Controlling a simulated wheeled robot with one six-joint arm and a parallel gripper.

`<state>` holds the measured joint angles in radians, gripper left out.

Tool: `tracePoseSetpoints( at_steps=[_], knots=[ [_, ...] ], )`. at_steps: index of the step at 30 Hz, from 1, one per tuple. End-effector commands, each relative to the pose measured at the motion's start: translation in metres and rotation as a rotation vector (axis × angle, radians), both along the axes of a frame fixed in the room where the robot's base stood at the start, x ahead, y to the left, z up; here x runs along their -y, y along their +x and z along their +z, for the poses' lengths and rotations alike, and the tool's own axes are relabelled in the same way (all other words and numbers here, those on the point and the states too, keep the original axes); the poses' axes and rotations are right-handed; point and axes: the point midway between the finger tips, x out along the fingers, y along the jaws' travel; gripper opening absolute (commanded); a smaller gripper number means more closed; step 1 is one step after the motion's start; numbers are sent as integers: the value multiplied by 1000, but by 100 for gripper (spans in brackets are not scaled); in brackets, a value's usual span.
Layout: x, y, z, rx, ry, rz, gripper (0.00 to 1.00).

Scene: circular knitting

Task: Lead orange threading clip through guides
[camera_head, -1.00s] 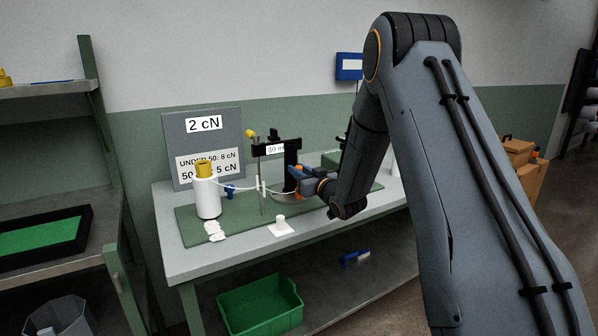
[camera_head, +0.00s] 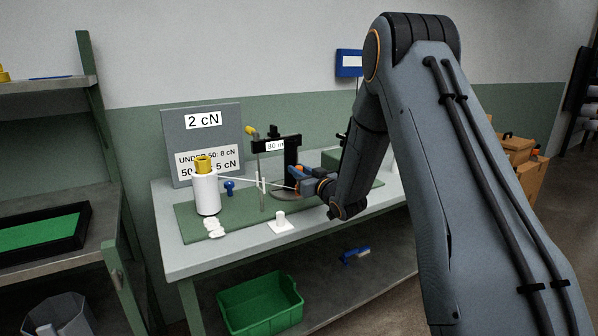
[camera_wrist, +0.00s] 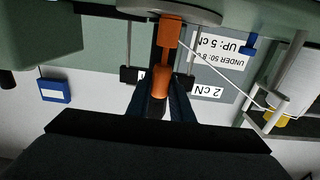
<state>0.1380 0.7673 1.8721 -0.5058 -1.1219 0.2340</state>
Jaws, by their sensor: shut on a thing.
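The orange threading clip (camera_wrist: 159,82) is between the dark fingers of my gripper (camera_head: 302,180), which is shut on it. In the wrist view an orange block (camera_wrist: 169,32) lies in line with it; I cannot tell if it is part of the clip. A white thread (camera_head: 240,180) runs nearly straight from the yarn cone (camera_head: 206,195) past the thin guide post (camera_head: 261,190) to my gripper. It also shows in the wrist view (camera_wrist: 232,85). The black guide stand (camera_head: 291,152) is just behind my gripper. Whether the thread passes inside the guide eyes is too small to tell.
The green mat (camera_head: 240,222) lies on the bench, with a small white block (camera_head: 280,222) in front of the post. A grey sign board (camera_head: 210,122) stands behind the cone. A blue knob (camera_head: 229,187) stands beside it. A green crate (camera_head: 260,305) is below the bench.

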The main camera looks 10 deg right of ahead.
Motion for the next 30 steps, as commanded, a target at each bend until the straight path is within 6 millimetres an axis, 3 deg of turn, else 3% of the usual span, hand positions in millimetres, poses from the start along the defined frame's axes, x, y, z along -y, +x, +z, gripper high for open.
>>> tracePoseSetpoints(
  at_steps=[30],
  knots=[
    [0,0,-15,0,0,0,4]
  ],
)
